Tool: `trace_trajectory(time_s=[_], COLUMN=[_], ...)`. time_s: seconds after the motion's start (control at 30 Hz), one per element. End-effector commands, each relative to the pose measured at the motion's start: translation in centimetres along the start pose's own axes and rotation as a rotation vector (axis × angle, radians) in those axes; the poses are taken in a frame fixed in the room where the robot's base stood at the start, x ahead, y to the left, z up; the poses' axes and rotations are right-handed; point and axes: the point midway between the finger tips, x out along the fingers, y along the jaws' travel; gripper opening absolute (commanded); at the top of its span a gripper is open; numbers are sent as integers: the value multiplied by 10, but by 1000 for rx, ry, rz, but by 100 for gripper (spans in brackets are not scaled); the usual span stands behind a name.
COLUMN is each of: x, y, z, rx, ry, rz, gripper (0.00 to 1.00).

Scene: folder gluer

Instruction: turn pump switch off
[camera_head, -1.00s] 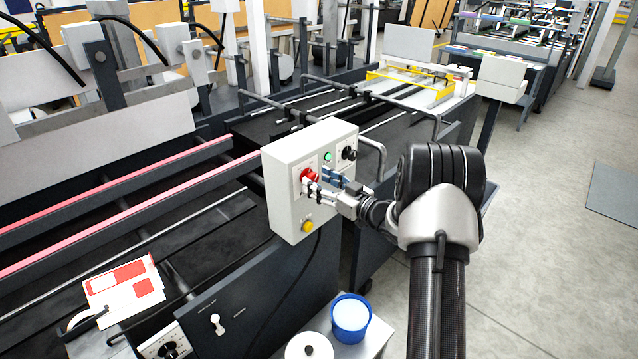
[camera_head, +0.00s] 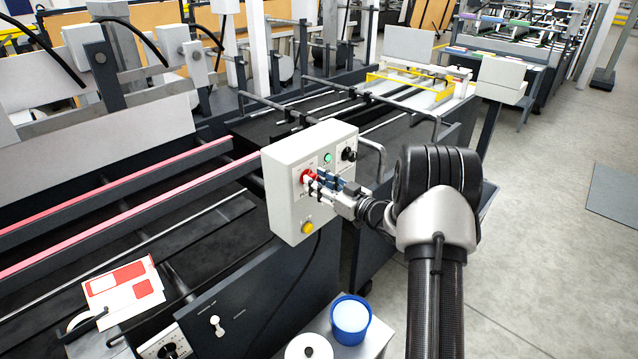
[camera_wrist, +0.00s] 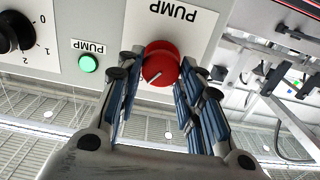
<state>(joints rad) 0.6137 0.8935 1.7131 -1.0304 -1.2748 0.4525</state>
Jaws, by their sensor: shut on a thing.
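The red round pump switch (camera_head: 308,175) is on the front of a light grey control box (camera_head: 283,205). In the wrist view the red switch (camera_wrist: 160,64) sits on a white plate marked PUMP, with a pale pointer line on its face slanting to the lower left. My gripper (camera_head: 316,182) is at the front of the box, its fingers on either side of the switch. The wrist view shows the gripper (camera_wrist: 160,78) shut on the red switch, with the blue finger pads at its left and right edges.
A green lamp (camera_head: 328,157), a black dial (camera_head: 349,153) and a yellow button (camera_head: 307,227) share the box face. Below stand a blue-rimmed tub (camera_head: 350,322) and a white lidded pot (camera_head: 308,348). A bent rail runs just right of the box.

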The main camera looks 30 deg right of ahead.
Motion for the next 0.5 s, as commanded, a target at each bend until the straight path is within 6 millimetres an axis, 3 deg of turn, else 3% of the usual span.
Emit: trace_trajectory(time_s=[0.5], x=[0], y=[-1], z=[3], rx=[-141], ry=[2], rz=[-1], gripper=[10])
